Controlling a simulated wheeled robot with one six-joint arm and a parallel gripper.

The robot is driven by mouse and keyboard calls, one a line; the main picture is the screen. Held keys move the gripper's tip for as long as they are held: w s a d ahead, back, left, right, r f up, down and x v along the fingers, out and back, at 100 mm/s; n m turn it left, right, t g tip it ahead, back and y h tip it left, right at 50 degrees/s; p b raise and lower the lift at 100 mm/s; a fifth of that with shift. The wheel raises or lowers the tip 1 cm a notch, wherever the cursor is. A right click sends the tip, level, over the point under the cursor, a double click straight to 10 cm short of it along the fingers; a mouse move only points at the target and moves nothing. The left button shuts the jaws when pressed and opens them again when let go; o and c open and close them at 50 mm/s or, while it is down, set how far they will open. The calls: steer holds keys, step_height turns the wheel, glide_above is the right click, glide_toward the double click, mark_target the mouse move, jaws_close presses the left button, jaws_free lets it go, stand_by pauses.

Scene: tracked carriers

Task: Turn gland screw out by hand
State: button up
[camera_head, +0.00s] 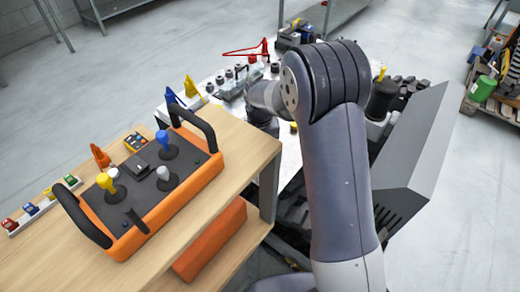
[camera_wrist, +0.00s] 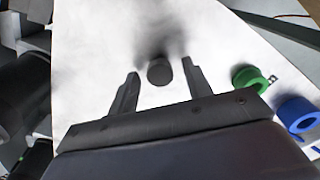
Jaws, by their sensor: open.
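In the wrist view my gripper (camera_wrist: 159,80) is open, with its two dark fingers apart. A dark round piece (camera_wrist: 159,71) shows between the fingertips, near their ends; I cannot tell whether it is the gland screw, or whether a finger touches it. It is over a pale, whitish surface with a dark blurred patch behind it. In the head view my arm hides the gripper and most of what lies below it.
In the wrist view a green ring (camera_wrist: 250,79) and a blue ring (camera_wrist: 297,114) lie to the right. In the head view a wooden table (camera_head: 243,160) with an orange control box (camera_head: 172,205) stands at left. A grey slanted panel (camera_head: 415,145) is right of my arm.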

steer(key=m, duration=0.9)
steer(key=c, duration=0.8)
steer(key=n, duration=0.7)
steer(key=shift+n, duration=1.4)
